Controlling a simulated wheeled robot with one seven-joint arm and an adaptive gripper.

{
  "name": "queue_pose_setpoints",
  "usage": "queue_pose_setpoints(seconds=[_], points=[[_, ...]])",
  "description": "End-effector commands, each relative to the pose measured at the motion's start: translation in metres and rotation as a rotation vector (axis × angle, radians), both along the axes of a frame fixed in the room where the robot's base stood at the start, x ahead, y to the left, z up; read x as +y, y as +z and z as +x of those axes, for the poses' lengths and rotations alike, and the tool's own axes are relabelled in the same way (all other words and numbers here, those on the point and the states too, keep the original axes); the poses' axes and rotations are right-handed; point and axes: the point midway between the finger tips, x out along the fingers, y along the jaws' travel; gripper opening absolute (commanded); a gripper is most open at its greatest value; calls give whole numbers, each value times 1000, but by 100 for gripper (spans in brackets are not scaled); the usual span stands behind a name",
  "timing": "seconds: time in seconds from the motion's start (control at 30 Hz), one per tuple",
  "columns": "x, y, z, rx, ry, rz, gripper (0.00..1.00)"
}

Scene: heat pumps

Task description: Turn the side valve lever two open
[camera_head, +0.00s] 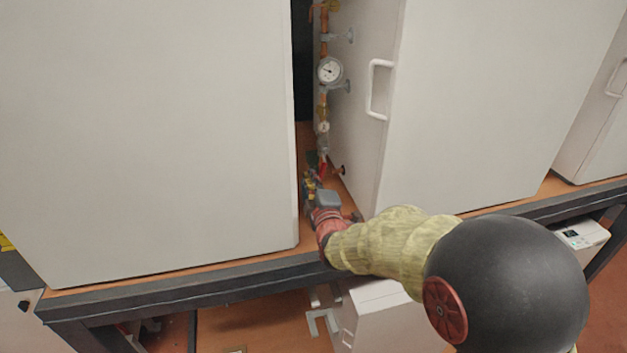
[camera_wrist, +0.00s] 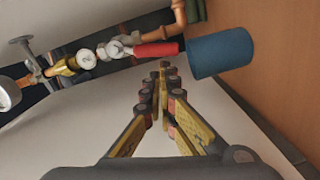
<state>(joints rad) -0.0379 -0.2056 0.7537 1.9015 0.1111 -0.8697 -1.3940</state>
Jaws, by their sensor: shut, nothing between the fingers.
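A red valve lever (camera_wrist: 156,49) shows in the wrist view, just beyond and slightly left of my fingertips, attached to a pipe run with brass and silver fittings. It also shows small in the head view (camera_head: 323,168), low on the pipe between two white cabinets. I cannot tell whether it is side valve lever two. My gripper (camera_wrist: 165,68) is shut and empty, its fingertips together close below the lever; touching or apart is unclear. In the head view my gripper (camera_head: 312,187) reaches into the gap between the cabinets.
White cabinets stand left (camera_head: 160,130) and right (camera_head: 480,110) of the narrow gap. A round gauge (camera_head: 329,70) sits higher on the pipe. A blue cylinder (camera_wrist: 221,53) is right of the lever in the wrist view. A white handle (camera_head: 378,90) projects from the right cabinet.

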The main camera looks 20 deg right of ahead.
Motion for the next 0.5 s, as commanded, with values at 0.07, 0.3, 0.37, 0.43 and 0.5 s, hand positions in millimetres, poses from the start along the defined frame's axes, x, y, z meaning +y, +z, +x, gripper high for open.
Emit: queue_pose_setpoints(seconds=[0.07, 0.3, 0.37, 0.43, 0.5], points=[[0, 0, 0, 0, 0, 0, 0], [-3, -4, 0, -1, 0, -35, 0], [-5, -7, 0, -2, -2, -71, 0], [-8, -10, 0, -2, -2, -115, 0], [-10, -12, 0, -2, -1, -137, 0]])
